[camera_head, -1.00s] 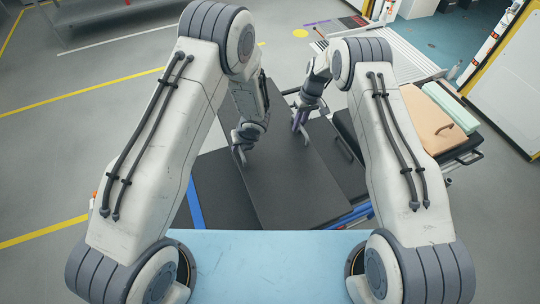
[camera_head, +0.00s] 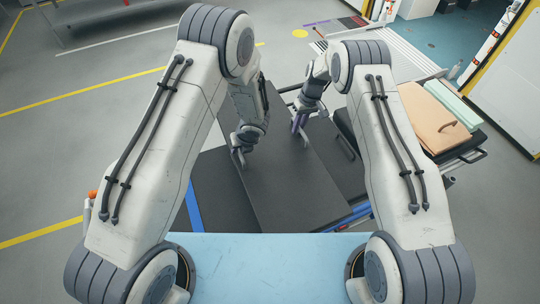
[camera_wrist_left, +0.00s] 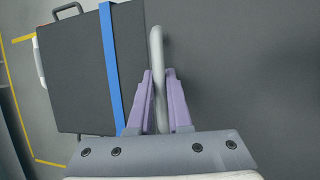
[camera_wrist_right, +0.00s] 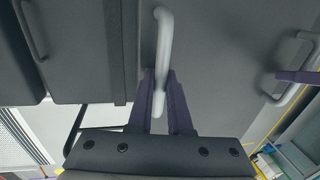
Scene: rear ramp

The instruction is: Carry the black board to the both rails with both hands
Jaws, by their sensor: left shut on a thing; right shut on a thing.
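The black board (camera_head: 290,185) is a long, flat dark panel in the middle of the head view, with pale handles on it. My left gripper (camera_head: 239,158) is shut on a pale handle (camera_wrist_left: 158,50), seen between its purple fingers in the left wrist view. My right gripper (camera_head: 299,126) is shut on another pale handle (camera_wrist_right: 163,50) of the board, farther back and to the right. The board's far part is partly hidden behind my arms. I cannot clearly pick out the rails.
A dark panel lies left of the board, along a blue strip (camera_head: 193,205). On the right, a cart carries a tan case (camera_head: 432,122) and a mint-green block (camera_head: 452,107). A white ridged ramp (camera_head: 405,62) stands at the back right. Floor at the left is clear.

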